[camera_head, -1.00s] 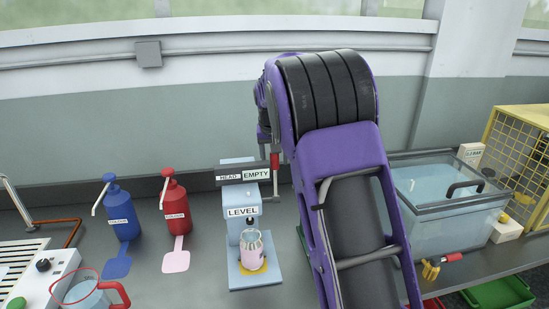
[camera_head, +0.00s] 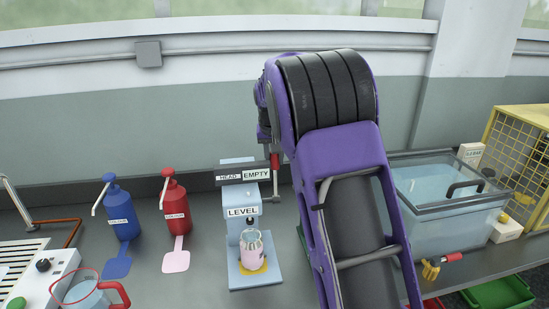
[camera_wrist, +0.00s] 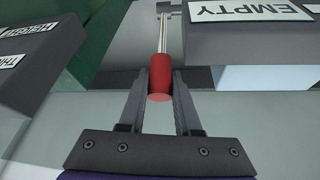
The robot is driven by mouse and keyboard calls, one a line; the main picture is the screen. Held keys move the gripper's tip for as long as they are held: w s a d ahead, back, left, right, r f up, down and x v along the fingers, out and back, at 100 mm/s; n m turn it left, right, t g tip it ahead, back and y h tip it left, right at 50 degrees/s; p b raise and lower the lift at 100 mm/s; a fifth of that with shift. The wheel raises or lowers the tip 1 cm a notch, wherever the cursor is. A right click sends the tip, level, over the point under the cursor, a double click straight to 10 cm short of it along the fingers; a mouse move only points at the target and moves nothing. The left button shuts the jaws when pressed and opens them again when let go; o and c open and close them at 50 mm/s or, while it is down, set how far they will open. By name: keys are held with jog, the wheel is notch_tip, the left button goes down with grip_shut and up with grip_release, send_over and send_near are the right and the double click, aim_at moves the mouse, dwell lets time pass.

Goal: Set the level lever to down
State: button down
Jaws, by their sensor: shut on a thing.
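The seamer (camera_head: 243,205) stands on the counter in the head view, with a LEVEL label on its front and a sign reading HEAD EMPTY above. A lever (camera_head: 275,161) with a red grip and a metal rod is at its right side, beside my purple arm. In the wrist view the red grip (camera_wrist: 159,84) sits between the two fingers of my gripper (camera_wrist: 160,76), which is shut on it. The rod runs from the grip toward the top of the picture. My gripper is mostly hidden by my arm in the head view.
A pink can (camera_head: 252,247) stands on the seamer's base. Blue (camera_head: 122,212) and red (camera_head: 175,207) pump bottles stand to the left, with a clear jug (camera_head: 84,292) in front. A water tank (camera_head: 450,220) and yellow cage (camera_head: 520,160) are on the right.

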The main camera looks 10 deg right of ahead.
jog(key=shift+b, duration=0.3)
dwell(0.5)
jog(key=shift+s+f+t+b, duration=0.2)
jog(key=shift+s+t+b, duration=0.15)
jog(key=shift+b, duration=0.75)
jog(key=shift+s+r+t+b, duration=0.35)
jog(key=shift+s+b, duration=0.2)
jog(key=shift+b, duration=0.5)
jog(key=c, duration=0.6)
grip_release()
jog(key=p+v, duration=0.1)
jog(key=v, duration=1.6)
jog(key=shift+r, duration=0.15)
jog(key=shift+s, duration=0.15)
